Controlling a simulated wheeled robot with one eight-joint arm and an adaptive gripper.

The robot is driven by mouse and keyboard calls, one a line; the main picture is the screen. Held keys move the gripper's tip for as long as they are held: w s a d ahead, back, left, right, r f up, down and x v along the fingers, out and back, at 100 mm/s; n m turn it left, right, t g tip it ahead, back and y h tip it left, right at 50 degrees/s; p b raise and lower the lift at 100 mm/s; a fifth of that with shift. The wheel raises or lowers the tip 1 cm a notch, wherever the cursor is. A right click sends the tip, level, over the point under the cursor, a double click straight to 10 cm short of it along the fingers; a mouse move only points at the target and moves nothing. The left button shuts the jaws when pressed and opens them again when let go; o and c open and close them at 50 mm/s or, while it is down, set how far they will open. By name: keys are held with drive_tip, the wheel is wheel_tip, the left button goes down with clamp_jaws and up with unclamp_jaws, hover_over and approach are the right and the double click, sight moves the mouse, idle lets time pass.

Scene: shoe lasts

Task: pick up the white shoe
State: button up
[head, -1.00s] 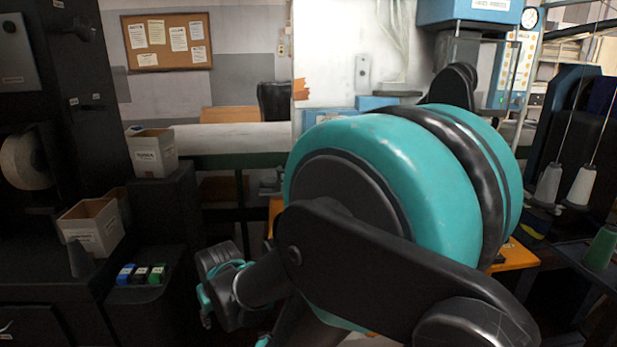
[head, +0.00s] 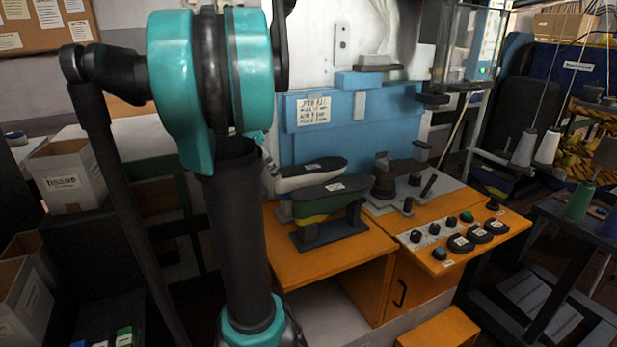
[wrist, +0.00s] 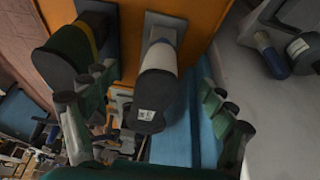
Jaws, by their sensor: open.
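The white shoe (head: 297,180) has a dark top with a small label. In the head view it lies on a stand behind the green and yellow shoe (head: 332,203), its left end close to my arm. In the wrist view the white shoe (wrist: 158,75) shows lengthwise in the middle. My gripper (wrist: 157,84) is open. One finger is left of the white shoe, toward the green shoe, and the other is on its right. I cannot tell whether the fingers reach down beside it or only above it. My gripper is mostly hidden in the head view.
Both shoes are on an orange bench (head: 300,262) with a blue back panel (head: 345,140). A dark machine fixture (head: 400,175) and a control panel (head: 440,237) with knobs stand to the right. The green shoe is close beside the white one.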

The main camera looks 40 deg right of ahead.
sight(307, 168)
drive_tip(key=d, duration=0.2)
drive_tip(key=s+d, duration=0.1)
drive_tip(key=d, duration=0.2)
drive_tip(key=s+d, duration=0.1)
drive_tip(key=d, duration=0.1)
drive_tip(key=shift+s+d, duration=0.25)
drive_tip(key=d, duration=0.1)
drive_tip(key=s+d, duration=0.1)
drive_tip(key=d, duration=0.1)
drive_tip(key=shift+d+f, duration=0.15)
drive_tip(key=shift+d, duration=0.1)
drive_tip(key=shift+x, duration=0.8)
drive_tip(key=shift+f, duration=0.55)
clamp_jaws()
